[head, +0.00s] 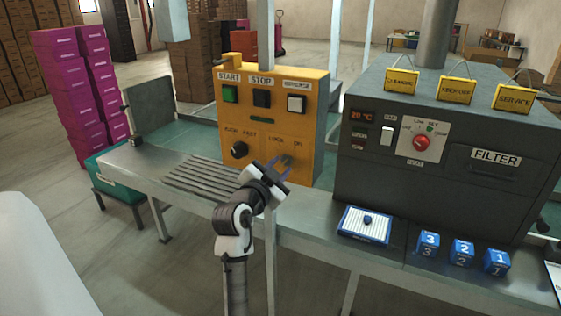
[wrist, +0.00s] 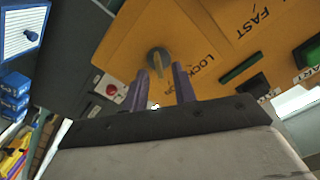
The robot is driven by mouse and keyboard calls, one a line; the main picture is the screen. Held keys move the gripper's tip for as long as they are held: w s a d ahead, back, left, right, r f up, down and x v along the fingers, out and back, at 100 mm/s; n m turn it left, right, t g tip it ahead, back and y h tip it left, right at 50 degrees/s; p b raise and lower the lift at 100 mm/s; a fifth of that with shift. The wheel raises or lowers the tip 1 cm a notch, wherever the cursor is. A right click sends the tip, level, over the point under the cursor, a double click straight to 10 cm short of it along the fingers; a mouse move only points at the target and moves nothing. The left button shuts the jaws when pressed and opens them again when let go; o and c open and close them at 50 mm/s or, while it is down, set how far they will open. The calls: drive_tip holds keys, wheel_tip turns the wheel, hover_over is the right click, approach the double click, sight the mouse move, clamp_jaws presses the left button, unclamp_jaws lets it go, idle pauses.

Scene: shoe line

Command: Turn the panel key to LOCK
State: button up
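The yellow control panel (head: 262,118) stands upright on the line, with LOCK and ON printed low on its right side. In the wrist view, the grey panel key (wrist: 158,61) sticks out of the yellow face, beside the LOCK lettering. I cannot tell for sure which mark it points to. My gripper (head: 279,166) is in front of the lower right of the panel and hides most of the key in the head view. In the wrist view, its two purple fingers (wrist: 161,72) are apart, with the key just beyond and between their tips. I see no grip on it.
A black SLOW/FAST knob (head: 239,149) and START and STOP buttons are on the same panel. A dark oven-like machine (head: 450,150) with a red dial stands to the right. A blue-edged tray (head: 365,225) and blue numbered blocks (head: 462,250) lie on the metal bench.

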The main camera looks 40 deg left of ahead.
drive_tip(key=shift+w+a, duration=0.15)
drive_tip(key=shift+w, duration=0.35)
clamp_jaws()
drive_tip(key=shift+n, duration=1.5)
drive_tip(key=n+p, duration=0.1)
drive_tip(key=n, duration=0.6)
drive_tip(key=n+p, duration=0.1)
drive_tip(key=n, duration=0.3)
drive_tip(key=shift+a+p, duration=0.25)
drive_tip(key=shift+p, duration=0.05)
